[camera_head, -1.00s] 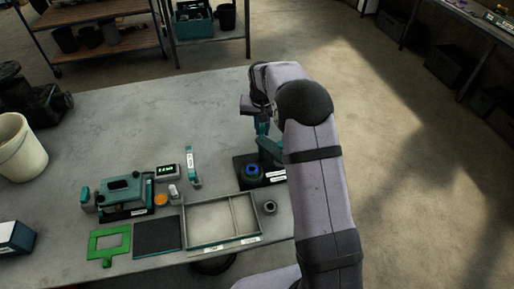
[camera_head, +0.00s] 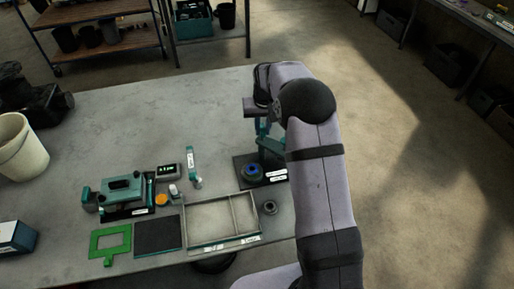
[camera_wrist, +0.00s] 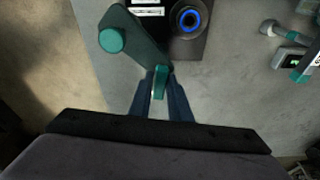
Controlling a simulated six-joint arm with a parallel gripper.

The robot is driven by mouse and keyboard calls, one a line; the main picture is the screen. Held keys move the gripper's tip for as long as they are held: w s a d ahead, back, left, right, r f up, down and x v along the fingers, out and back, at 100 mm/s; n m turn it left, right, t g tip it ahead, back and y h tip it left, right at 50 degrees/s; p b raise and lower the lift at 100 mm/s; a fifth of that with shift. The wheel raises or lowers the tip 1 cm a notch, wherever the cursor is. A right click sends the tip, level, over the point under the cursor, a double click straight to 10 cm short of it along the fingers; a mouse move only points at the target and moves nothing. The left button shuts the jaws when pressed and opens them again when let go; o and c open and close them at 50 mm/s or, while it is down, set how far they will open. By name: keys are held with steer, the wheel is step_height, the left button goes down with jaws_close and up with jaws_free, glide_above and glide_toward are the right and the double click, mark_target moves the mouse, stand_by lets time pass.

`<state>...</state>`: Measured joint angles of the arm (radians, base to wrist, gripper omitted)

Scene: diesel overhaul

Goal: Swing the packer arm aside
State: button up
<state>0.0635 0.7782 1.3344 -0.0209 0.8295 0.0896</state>
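The packer arm (camera_wrist: 146,42) is a dark teal lever in the wrist view. It runs from a round teal pivot cap (camera_wrist: 111,40) down to an upright teal handle peg (camera_wrist: 160,82) at its free end. My gripper (camera_wrist: 161,88) has its two blue fingers close on either side of this peg and appears shut on it. A dark base plate (camera_head: 242,181) carries the pivot and a round black part with a blue ring (camera_head: 252,171). The lever's free end lies off to one side of the blue ring (camera_wrist: 188,19), which is uncovered. In the head view my arm hides part of the lever (camera_head: 270,146).
A divided tray (camera_head: 222,242), a small dark ring (camera_head: 270,207), a teal-tagged upright piece (camera_head: 192,165), a small display (camera_head: 168,170) and a teal machine (camera_head: 122,190) stand nearby, left and in front. The table (camera_head: 150,115) behind them is largely clear.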

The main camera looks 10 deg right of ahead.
steer(key=o, duration=0.4)
steer(key=shift+r+p, duration=2)
steer(key=shift+r, duration=0.75)
steer(key=shift+r, duration=0.1)
steer(key=shift+r+p, duration=0.8)
steer(key=shift+r, duration=1.1)
steer(key=shift+w, duration=0.1)
